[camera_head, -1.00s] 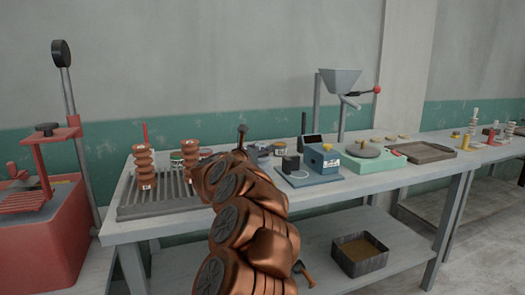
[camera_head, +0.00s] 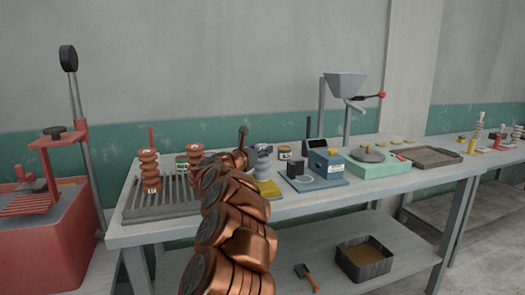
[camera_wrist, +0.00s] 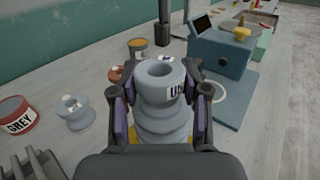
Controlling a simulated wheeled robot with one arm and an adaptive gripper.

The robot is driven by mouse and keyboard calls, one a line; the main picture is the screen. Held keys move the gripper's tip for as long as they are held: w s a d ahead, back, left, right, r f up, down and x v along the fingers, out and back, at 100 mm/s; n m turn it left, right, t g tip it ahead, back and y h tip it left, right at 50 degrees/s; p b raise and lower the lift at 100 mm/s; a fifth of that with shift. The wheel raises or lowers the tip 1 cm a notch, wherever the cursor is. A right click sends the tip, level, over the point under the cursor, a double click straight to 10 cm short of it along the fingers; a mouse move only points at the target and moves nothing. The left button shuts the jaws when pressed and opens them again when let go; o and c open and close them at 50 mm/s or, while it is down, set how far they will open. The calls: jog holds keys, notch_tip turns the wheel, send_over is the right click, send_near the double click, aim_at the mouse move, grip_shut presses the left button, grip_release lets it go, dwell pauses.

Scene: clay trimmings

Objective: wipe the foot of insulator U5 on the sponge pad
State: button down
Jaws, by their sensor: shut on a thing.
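In the head view a blue-grey insulator (camera_head: 263,160) stands just right of my arm's end, and the gripper itself is mostly hidden there. The yellow sponge pad (camera_head: 268,190) lies at its base, and yellow edges (camera_wrist: 134,140) show below it in the wrist view. Whether the foot touches the pad cannot be told.
A smaller grey insulator (camera_wrist: 75,112) and a red tin marked GREY (camera_wrist: 17,116) stand left. A blue device (camera_wrist: 222,52) is close on the right. Brown insulators (camera_head: 149,170) stand on the slatted rack (camera_head: 165,208). A green-based scale (camera_head: 372,165) is further right.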

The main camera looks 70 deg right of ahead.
jog(key=shift+w+d+f, duration=0.2)
jog(key=shift+w+d, duration=0.4)
jog(key=shift+w, duration=0.1)
jog(key=shift+s+a+f, duration=0.1)
jog(key=shift+f, duration=0.05)
jog(key=shift+s+a+b, duration=1.5)
jog(key=shift+b, duration=0.65)
jog(key=shift+s+a+b, duration=1.15)
jog(key=shift+a+b, duration=0.15)
jog(key=shift+b, duration=0.1)
